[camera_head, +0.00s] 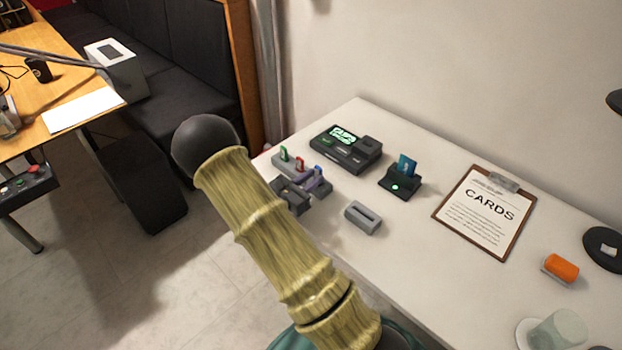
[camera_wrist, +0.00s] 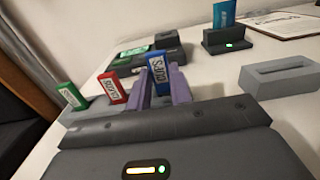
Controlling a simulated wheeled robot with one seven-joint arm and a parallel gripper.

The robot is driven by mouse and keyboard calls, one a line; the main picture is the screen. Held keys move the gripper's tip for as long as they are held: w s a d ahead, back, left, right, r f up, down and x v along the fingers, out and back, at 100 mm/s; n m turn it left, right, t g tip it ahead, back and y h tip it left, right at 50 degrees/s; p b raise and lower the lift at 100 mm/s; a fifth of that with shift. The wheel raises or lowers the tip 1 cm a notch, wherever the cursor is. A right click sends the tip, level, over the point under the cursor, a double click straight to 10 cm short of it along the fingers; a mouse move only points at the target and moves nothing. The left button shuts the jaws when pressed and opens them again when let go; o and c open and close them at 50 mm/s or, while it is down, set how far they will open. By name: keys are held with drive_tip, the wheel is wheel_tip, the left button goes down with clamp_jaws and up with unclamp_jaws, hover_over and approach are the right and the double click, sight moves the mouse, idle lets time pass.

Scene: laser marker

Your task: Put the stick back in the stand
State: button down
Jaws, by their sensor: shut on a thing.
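A grey stand (camera_head: 280,169) sits at the table's left edge; in the wrist view its top (camera_wrist: 100,108) shows behind my gripper. A green stick (camera_wrist: 72,96) and a red stick (camera_wrist: 117,88) stand upright in it. My gripper (camera_wrist: 163,85), with purple fingers, is shut on a blue stick (camera_wrist: 159,73) at the right end of that row. The blue stick (camera_head: 318,171) is upright, its label facing the wrist camera. Its lower end is hidden by my gripper, so I cannot tell whether it is in a slot.
A dark device with a green screen (camera_head: 346,148) stands behind. A black reader (camera_head: 400,183) holds a blue-green card (camera_head: 407,165). An empty grey slotted block (camera_head: 363,217) lies to the right. A clipboard (camera_head: 486,214) and an orange object (camera_head: 561,268) lie farther right. Bare table lies between them.

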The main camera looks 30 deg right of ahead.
drive_tip(key=shift+f+b, duration=0.3)
drive_tip(key=shift+f, duration=0.25)
idle(0.7)
drive_tip(key=c, duration=1.2)
unclamp_jaws()
drive_tip(key=v, duration=1.7)
drive_tip(key=shift+s+a, duration=0.1)
drive_tip(key=shift+a, duration=0.1)
